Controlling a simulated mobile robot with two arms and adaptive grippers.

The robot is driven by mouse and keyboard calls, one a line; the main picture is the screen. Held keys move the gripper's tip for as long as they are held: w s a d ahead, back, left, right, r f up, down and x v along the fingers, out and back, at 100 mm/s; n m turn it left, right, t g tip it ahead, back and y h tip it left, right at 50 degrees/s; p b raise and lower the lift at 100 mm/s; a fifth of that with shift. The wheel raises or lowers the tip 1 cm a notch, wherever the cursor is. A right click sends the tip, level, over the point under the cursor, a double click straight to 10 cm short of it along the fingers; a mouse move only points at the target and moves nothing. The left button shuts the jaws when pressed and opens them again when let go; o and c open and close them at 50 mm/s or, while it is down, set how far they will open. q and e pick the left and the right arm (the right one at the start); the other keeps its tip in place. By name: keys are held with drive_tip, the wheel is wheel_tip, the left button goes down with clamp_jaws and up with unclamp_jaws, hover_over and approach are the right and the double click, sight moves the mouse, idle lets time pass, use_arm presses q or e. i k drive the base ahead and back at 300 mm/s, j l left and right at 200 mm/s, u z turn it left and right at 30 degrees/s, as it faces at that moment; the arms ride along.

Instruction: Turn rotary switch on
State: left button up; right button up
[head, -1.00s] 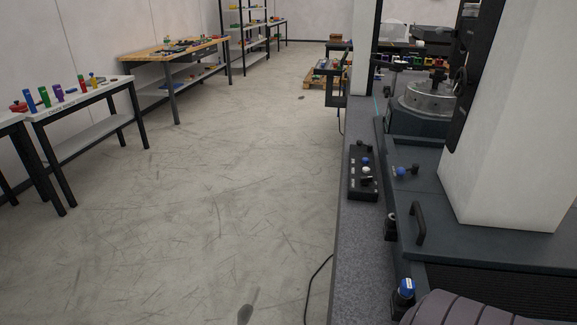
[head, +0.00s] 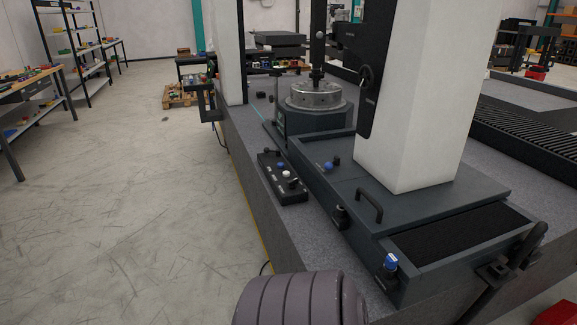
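A dark control box (head: 270,168) lies on the granite ledge left of the machine. Another blue-topped knob (head: 391,262) stands on a dark stem at the machine's near front corner. Which of these is the rotary switch, and whether it is on or off, I cannot tell. Neither of my grippers shows clearly in the head view, and nothing is seen touching the knobs.
A white column (head: 411,105) rises from the machine, with a black handle (head: 370,206) in front. A grey ribbed rounded form (head: 300,300) fills the bottom edge. A dark lever-like part (head: 510,270) is at lower right. The floor (head: 130,200) at left is clear.

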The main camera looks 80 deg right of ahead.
sight(291, 184)
drive_tip(key=i+z, duration=0.25)
drive_tip(key=z, duration=0.15)
drive_tip(key=i+z, duration=0.2)
drive_tip(key=z, duration=0.2)
drive_tip(key=i+z, duration=0.25)
drive_tip(key=z, duration=0.15)
